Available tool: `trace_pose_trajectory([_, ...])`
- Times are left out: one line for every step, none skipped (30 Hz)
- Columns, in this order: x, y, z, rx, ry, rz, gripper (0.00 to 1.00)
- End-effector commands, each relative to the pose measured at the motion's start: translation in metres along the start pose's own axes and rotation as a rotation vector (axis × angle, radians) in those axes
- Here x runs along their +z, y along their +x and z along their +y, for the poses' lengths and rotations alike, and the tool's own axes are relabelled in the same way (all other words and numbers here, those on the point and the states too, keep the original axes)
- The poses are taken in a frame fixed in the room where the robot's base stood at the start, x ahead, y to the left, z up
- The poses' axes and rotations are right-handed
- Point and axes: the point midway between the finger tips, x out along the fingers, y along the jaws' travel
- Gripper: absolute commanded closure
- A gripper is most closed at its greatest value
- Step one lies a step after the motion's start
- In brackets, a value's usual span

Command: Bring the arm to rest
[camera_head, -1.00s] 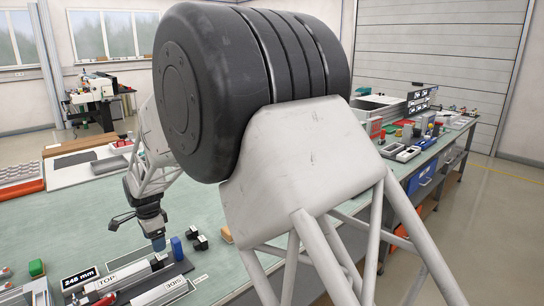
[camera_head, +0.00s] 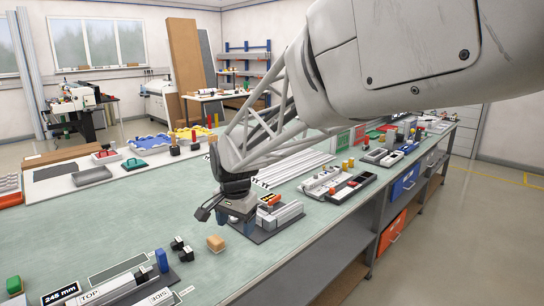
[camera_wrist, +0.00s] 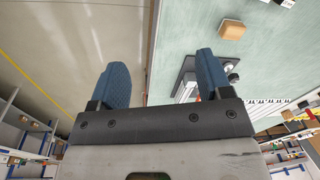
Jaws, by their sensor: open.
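My gripper (camera_wrist: 162,82) shows in the wrist view with its two blue fingers spread wide apart and nothing between them. Below the fingers in that view lie the bench's edge and the floor. In the head view my arm reaches in from the upper right. Its dark wrist end hangs over the middle of the green bench (camera_head: 140,215), above a dark tray with silver profiles (camera_head: 283,216).
A wooden block (camera_head: 216,243) and small black parts (camera_head: 181,250) lie left of the wrist. A labelled fixture (camera_head: 110,288) is at the front left. The bench's left middle is clear. Floor (camera_head: 490,215) lies beyond its right edge.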

Motion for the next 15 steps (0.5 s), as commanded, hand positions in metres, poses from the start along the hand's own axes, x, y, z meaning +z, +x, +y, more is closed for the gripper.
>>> trace_pose_trajectory([-0.001, -0.007, 0.018, -0.004, -0.01, 0.006, 0.28])
trace_pose_trajectory([-0.001, -0.011, 0.028, -0.005, -0.021, 0.009, 0.28])
trace_pose_trajectory([-0.001, -0.015, 0.041, -0.007, -0.034, 0.013, 0.28])
trace_pose_trajectory([0.0, -0.018, 0.051, -0.008, -0.044, 0.015, 0.28])
trace_pose_trajectory([0.001, -0.021, 0.061, -0.01, -0.055, 0.019, 0.28])
trace_pose_trajectory([0.001, -0.025, 0.074, -0.011, -0.068, 0.023, 0.28])
trace_pose_trajectory([0.003, -0.028, 0.083, -0.013, -0.078, 0.026, 0.28])
trace_pose_trajectory([0.004, -0.03, 0.093, -0.013, -0.088, 0.029, 0.28])
trace_pose_trajectory([0.005, -0.034, 0.106, -0.014, -0.101, 0.033, 0.28])
trace_pose_trajectory([0.007, -0.036, 0.115, -0.015, -0.111, 0.036, 0.28])
trace_pose_trajectory([0.009, -0.038, 0.124, -0.015, -0.121, 0.039, 0.28])
trace_pose_trajectory([0.011, -0.041, 0.137, -0.016, -0.135, 0.044, 0.28])
trace_pose_trajectory([0.014, -0.043, 0.146, -0.017, -0.146, 0.048, 0.28])
trace_pose_trajectory([0.016, -0.044, 0.155, -0.017, -0.155, 0.051, 0.28])
trace_pose_trajectory([0.019, -0.046, 0.168, -0.017, -0.168, 0.055, 0.28])
